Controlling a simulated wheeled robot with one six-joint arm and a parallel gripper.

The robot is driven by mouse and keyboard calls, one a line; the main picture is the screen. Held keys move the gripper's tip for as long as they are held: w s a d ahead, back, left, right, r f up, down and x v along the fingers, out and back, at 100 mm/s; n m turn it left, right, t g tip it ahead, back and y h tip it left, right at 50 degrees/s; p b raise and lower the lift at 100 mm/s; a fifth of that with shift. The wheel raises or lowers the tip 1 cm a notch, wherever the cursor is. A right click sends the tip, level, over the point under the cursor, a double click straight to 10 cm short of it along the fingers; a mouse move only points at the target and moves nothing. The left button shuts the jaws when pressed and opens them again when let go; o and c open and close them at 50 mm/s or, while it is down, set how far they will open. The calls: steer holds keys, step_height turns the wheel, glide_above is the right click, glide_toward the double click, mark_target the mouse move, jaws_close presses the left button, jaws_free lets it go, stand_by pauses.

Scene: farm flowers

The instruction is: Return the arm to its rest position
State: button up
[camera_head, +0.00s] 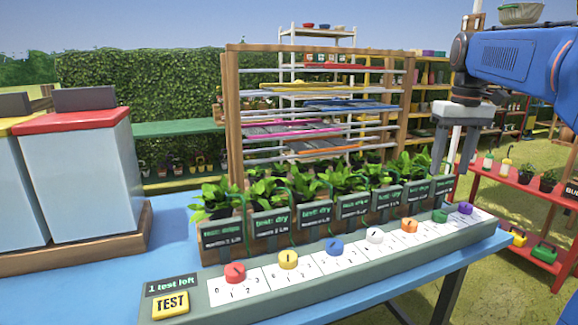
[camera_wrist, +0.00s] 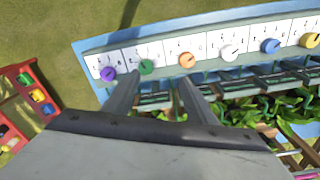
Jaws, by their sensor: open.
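My gripper (camera_head: 455,150) hangs open and empty from my blue arm at the right of the head view, fingers pointing down. It is over or near the right end of the dial panel (camera_head: 215,312); its exact height cannot be told. In the wrist view my gripper (camera_wrist: 155,98) shows two spread fingers with nothing between them. The panel has a row of coloured knobs, including a purple knob (camera_head: 465,208), a green knob (camera_head: 439,216) and an orange knob (camera_head: 409,226). In the wrist view the purple knob (camera_wrist: 108,74) and green knob (camera_wrist: 146,67) lie beyond the fingertips.
Potted plants with dark labels (camera_head: 277,223) stand behind the panel on the blue table (camera_head: 180,262). A wooden rack (camera_head: 233,120) rises behind them. Two bins (camera_head: 85,185) stand at left. A red shelf (camera_head: 500,205) stands at right. A yellow TEST button (camera_head: 171,304) is at front left.

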steer(key=s+a+f+t, duration=0.2)
steer(key=s+a+f, duration=0.4)
steer(key=s+f, duration=0.6)
steer(key=s+a+f+t, duration=0.2)
steer(key=s+a+f, duration=0.4)
steer(key=s+f, duration=0.7)
steer(key=shift+s+a+f, duration=0.15)
steer(key=shift+s, duration=0.35)
stand_by(0.5)
